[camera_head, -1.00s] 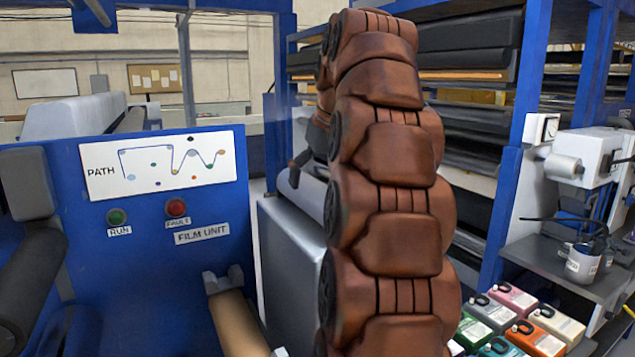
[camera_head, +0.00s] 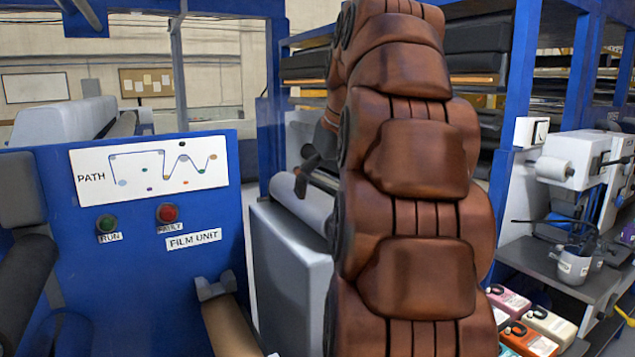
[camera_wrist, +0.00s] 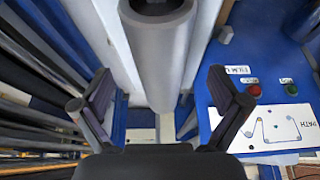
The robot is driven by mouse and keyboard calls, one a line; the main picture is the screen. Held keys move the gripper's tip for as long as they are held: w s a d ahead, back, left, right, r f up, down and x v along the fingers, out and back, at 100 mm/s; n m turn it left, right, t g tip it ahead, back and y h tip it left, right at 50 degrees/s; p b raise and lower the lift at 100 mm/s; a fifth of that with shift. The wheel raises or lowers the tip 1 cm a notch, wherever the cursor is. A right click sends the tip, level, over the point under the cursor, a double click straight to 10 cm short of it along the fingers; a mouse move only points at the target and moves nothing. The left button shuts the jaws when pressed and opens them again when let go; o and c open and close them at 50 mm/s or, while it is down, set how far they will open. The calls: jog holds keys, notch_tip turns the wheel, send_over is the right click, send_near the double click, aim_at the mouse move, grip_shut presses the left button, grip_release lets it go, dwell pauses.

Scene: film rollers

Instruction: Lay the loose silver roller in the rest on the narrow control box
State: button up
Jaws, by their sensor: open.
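A silver roller (camera_head: 312,202) lies lengthwise by the top of a narrow grey box (camera_head: 290,275), which looks like the control box. My brown arm hides its right part. My gripper (camera_wrist: 163,103) is open, with one finger on each side of the roller's line; no contact shows. In the head view only dark parts of my gripper (camera_head: 308,172) show beside my arm, above the roller. I cannot make out the rest on the box.
A blue film unit panel (camera_head: 130,275) stands left of the box. A tan roller (camera_head: 232,325) sits at a grey bracket (camera_head: 215,286) on its front. Blue racks with dark rolls (camera_head: 490,60) stand behind.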

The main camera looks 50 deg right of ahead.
jog(key=shift+s+a, duration=0.35)
jog(key=shift+s, duration=0.65)
jog(key=shift+s+a, duration=0.35)
jog(key=shift+s, duration=0.65)
jog(key=shift+s+a, duration=0.35)
jog(key=shift+s, duration=0.65)
jog(key=shift+a, duration=0.1)
